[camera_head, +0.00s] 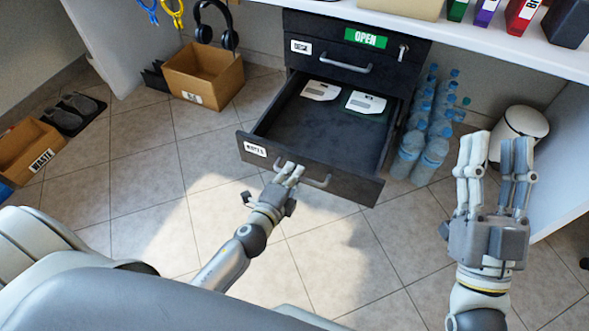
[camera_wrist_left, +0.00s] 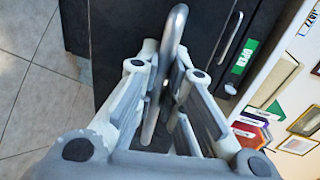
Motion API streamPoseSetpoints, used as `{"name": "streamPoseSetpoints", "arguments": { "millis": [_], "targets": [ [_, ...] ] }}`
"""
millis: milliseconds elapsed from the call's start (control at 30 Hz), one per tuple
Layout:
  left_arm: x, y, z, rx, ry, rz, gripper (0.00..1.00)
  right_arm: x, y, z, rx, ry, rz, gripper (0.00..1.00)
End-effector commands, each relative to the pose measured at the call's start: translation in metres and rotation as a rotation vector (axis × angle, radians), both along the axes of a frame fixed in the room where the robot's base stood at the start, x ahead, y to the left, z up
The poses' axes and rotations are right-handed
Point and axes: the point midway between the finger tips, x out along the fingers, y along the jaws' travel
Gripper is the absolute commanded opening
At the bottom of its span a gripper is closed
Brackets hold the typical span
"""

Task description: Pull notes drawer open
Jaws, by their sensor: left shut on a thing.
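The notes drawer (camera_head: 318,182), dark with a white label at its front left, is pulled well out of the dark cabinet (camera_head: 350,25). Two white-and-dark cards (camera_head: 320,91) lie at the back of its floor. My left gripper (camera_head: 289,173) is at the drawer front, shut on the grey drawer handle (camera_head: 318,182). In the left wrist view the curved handle (camera_wrist_left: 175,30) passes between the fingers. My right gripper (camera_head: 495,155) is open and empty, raised at the right, apart from the drawer.
A closed drawer with a handle (camera_head: 340,64) and a green OPEN sign (camera_head: 366,38) is above. Several water bottles (camera_head: 432,155) stand right of the drawer, near a white bin (camera_head: 520,132). A cardboard box (camera_head: 205,75) is at the left. Tiled floor in front is clear.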

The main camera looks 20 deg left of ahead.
Motion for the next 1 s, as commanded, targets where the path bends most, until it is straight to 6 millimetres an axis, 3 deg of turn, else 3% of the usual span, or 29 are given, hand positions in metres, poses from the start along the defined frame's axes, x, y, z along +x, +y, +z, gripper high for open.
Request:
{"name": "streamPoseSetpoints", "arguments": {
  "millis": [433, 467, 600, 1000],
  "targets": [
    [-0.0018, 0.0003, -0.0003, 0.001, 0.000, 0.000, 0.00, -0.0003, 0.0002, 0.0020, 0.002, -0.009, 0.001, 0.40],
    [-0.0018, 0.0003, -0.0002, 0.001, 0.000, 0.000, 0.13, -0.0004, 0.0003, 0.0020, 0.003, -0.009, 0.001, 0.40],
    [-0.0017, 0.0002, -0.0002, 0.001, 0.000, 0.000, 0.31, -0.0003, 0.0003, 0.0019, 0.002, -0.008, 0.001, 0.40],
    [-0.0060, 0.0002, 0.0005, 0.000, 0.001, 0.000, 0.32, -0.0010, 0.0000, 0.0026, 0.003, -0.009, 0.001, 0.40]
  ]
}}
